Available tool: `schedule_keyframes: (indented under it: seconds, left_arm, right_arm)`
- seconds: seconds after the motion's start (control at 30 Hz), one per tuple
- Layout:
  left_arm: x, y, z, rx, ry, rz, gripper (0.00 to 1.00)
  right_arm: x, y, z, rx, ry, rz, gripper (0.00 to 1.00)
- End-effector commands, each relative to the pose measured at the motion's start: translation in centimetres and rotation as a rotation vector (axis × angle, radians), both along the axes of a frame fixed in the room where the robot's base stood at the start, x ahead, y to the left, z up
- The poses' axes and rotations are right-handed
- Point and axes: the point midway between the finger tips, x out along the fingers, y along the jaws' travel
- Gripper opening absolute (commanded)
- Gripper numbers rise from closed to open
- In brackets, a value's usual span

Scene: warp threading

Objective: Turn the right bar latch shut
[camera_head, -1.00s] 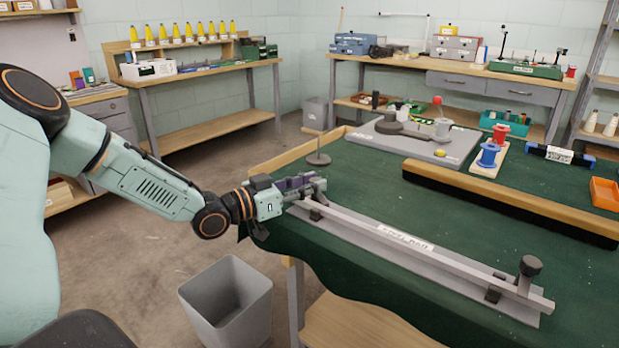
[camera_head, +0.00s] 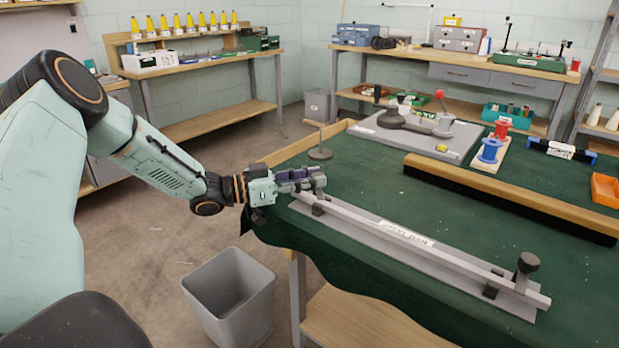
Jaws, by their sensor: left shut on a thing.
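The long grey steel bar (camera_head: 450,258), with a white label, lies along the front edge of the green bench on a flat grey plate (camera_head: 370,228). My left gripper (camera_head: 318,182) is at the bar's left end, shut on the latch there. The jaws hide most of that latch, so its angle cannot be told. My right gripper is out of view.
A round-based stand (camera_head: 319,153) is close behind my left gripper. A wooden-edged black strip (camera_head: 510,194) lies behind the bar, with spools (camera_head: 489,150) beyond it. A grey bin (camera_head: 230,295) is on the floor in front. Green bench top between bar and strip is clear.

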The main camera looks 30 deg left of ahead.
Motion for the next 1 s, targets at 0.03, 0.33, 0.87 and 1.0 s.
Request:
schedule_keyframes:
  seconds: [0.03, 0.33, 0.87, 1.0]
  left_arm:
    - [0.0, 0.0, 0.0, -0.001, -0.001, 0.000, 0.00]
    - [0.0, 0.0, 0.1, 0.000, -0.002, 0.000, 0.42]
    - [0.0, 0.0, 0.9, -0.002, -0.005, 0.001, 0.51]
    - [0.0, 0.0, 2.5, -0.003, -0.007, 0.002, 0.51]
  right_arm:
    - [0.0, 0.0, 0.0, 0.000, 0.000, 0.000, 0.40]
    - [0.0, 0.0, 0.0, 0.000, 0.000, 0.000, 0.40]
    - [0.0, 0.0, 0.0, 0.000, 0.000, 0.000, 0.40]
    - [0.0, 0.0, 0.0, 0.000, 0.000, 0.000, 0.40]
